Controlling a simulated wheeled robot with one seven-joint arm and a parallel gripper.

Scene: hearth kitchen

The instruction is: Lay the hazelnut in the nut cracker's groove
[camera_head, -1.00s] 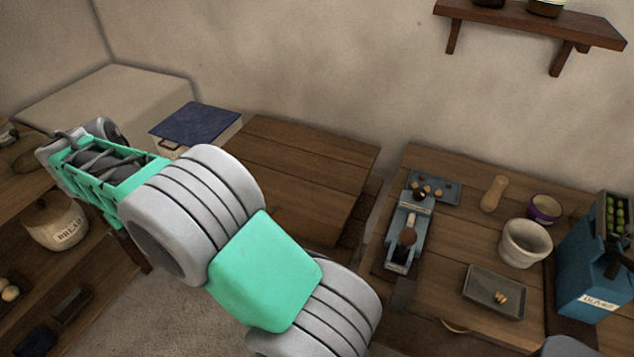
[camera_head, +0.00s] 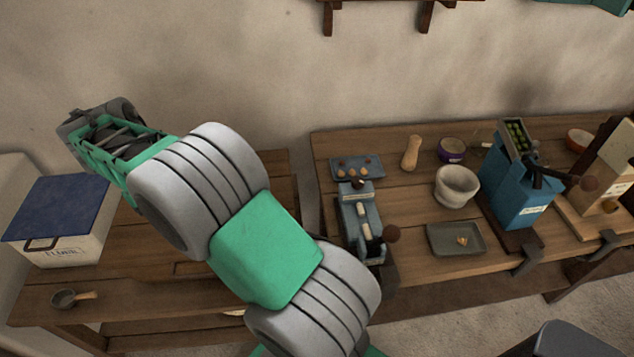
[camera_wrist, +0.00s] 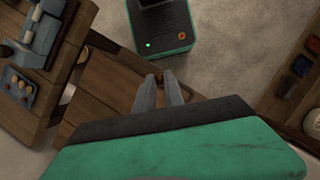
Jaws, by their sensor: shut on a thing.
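The nut cracker (camera_head: 362,228) is a blue-grey device with a dark brown knob, standing at the left end of the right-hand bench. It also shows in the wrist view (camera_wrist: 42,33) at the upper left. A small blue tray (camera_head: 341,163) with several round nuts lies behind it, also seen in the wrist view (camera_wrist: 9,103). My gripper (camera_wrist: 158,82) shows as two grey fingers close together, well away from the cracker, high over the gap beside a bench. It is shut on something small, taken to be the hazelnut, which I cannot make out.
On the bench stand a wooden pestle (camera_head: 411,153), a stone mortar (camera_head: 457,187), a grey tray (camera_head: 440,247) with a small nut piece, a purple-banded bowl (camera_head: 451,151) and a blue mill (camera_head: 517,185). A flour box (camera_head: 68,240) and small pan (camera_head: 64,298) are on the left table.

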